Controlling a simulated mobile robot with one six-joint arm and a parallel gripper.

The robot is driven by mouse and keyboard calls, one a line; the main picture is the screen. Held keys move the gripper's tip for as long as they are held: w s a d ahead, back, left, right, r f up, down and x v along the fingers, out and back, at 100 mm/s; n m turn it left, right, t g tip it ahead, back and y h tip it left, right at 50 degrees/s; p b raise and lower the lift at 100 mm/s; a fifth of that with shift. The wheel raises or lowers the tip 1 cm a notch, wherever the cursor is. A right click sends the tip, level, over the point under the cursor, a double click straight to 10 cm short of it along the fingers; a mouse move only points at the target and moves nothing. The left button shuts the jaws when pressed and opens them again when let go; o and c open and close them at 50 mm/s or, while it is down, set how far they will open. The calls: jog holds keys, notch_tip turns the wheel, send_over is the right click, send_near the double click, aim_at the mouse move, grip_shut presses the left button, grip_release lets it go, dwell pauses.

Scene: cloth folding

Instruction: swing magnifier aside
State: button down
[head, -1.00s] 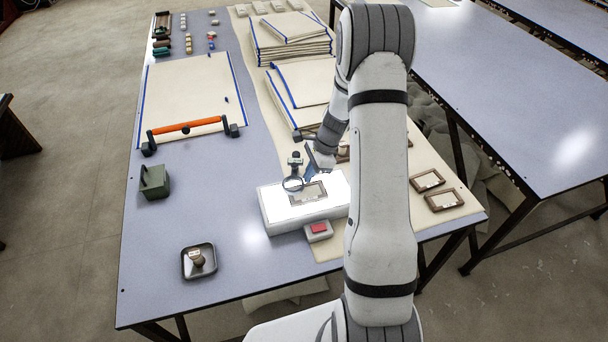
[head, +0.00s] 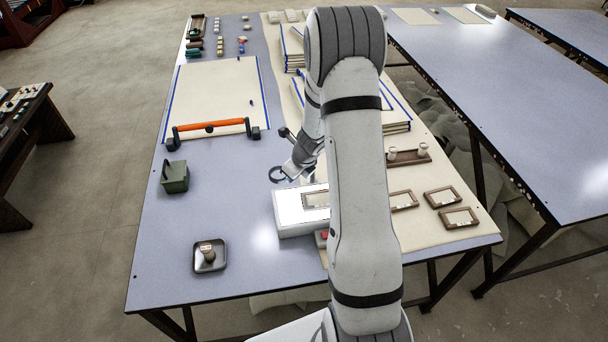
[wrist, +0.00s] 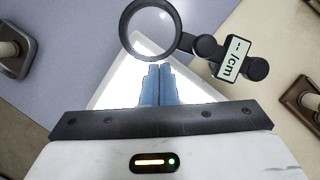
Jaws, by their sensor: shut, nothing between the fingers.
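The magnifier is a round dark-rimmed lens (wrist: 152,28) on a jointed black arm with a "--/cm" label (wrist: 233,58). In the head view the lens (head: 279,174) sits just off the back-left corner of the glowing white light box (head: 292,229). A small framed piece (head: 315,200) lies on the box, partly behind my arm. My gripper (wrist: 159,68) is shut and empty; its blue fingertips are close to the lens rim, and I cannot tell whether they touch. In the head view my fingertips are hard to make out.
An orange-handled bar (head: 210,126) lies across a blue-edged cloth (head: 213,90) at the left. A green box (head: 174,177) and a dark tray (head: 209,268) with a stamp stand left of the light box. Small wooden frames (head: 441,197) lie to the right. The table between is clear.

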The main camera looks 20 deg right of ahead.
jog(key=shift+w+a+m+h+p, duration=0.35)
jog(key=shift+w+m, duration=0.3)
jog(key=shift+m, duration=0.15)
jog(key=shift+s+d+f+b, duration=0.15)
jog(key=shift+s+d+b, duration=0.05)
jog(key=shift+s+b, duration=0.25)
jog(key=s+b, duration=0.1)
jog(key=s+d, duration=0.1)
jog(key=s, duration=0.1)
jog(key=shift+d+f+b, duration=0.15)
jog(key=shift+d+b, duration=0.05)
jog(key=shift+b, duration=0.2)
jog(key=p+v, duration=0.4)
jog(key=v, duration=0.6)
jog(key=shift+r, duration=0.25)
